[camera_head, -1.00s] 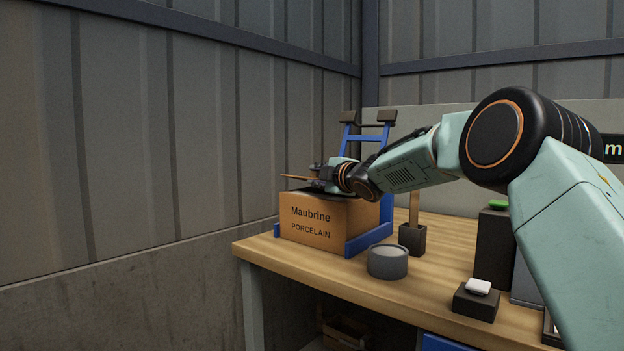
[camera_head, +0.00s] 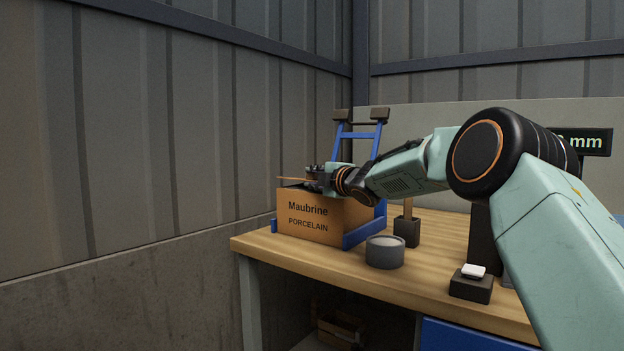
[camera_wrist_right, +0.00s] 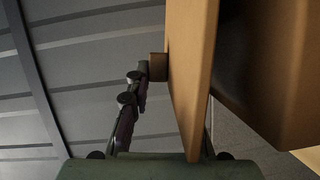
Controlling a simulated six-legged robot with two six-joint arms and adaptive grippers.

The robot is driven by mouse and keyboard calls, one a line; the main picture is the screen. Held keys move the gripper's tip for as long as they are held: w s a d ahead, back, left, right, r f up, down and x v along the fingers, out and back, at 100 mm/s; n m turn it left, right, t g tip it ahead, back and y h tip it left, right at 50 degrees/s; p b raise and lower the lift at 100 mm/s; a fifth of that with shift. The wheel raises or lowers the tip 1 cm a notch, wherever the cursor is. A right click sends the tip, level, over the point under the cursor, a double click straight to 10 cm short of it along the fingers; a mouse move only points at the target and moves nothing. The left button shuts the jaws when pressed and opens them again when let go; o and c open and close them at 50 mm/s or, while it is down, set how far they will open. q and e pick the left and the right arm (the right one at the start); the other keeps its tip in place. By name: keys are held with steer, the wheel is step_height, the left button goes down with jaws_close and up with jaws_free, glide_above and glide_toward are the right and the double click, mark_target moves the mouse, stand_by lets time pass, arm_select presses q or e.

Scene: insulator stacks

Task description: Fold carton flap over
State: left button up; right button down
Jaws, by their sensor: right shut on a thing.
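A brown carton (camera_head: 322,218), printed "Maubrine PORCELAIN", stands upright at the left end of the bench, in a blue frame (camera_head: 366,232). Its top looks partly open, with a dark gap under the gripper. My right gripper (camera_head: 309,178) is over the carton's top edge and shut on a flap (camera_head: 289,179), which shows nearly edge-on. In the right wrist view the flap (camera_wrist_right: 187,75) is a long cardboard panel with a dark finger pad against its left face; the other finger is hidden. The carton wall (camera_wrist_right: 272,75) is to its right. My left gripper is out of view.
Blue uprights with dark pads (camera_head: 361,135) rise behind the carton. A grey round tin (camera_head: 385,252), a dark block with a wooden piece (camera_head: 406,233) and a black block with a white item (camera_head: 471,283) stand on the wooden bench (camera_head: 300,254). Corrugated walls are close behind.

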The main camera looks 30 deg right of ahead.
steer(key=shift+r, duration=0.1)
steer(key=c, duration=1.2)
jaws_free()
steer(key=shift+a+r, duration=0.1)
steer(key=shift+a, duration=0.05)
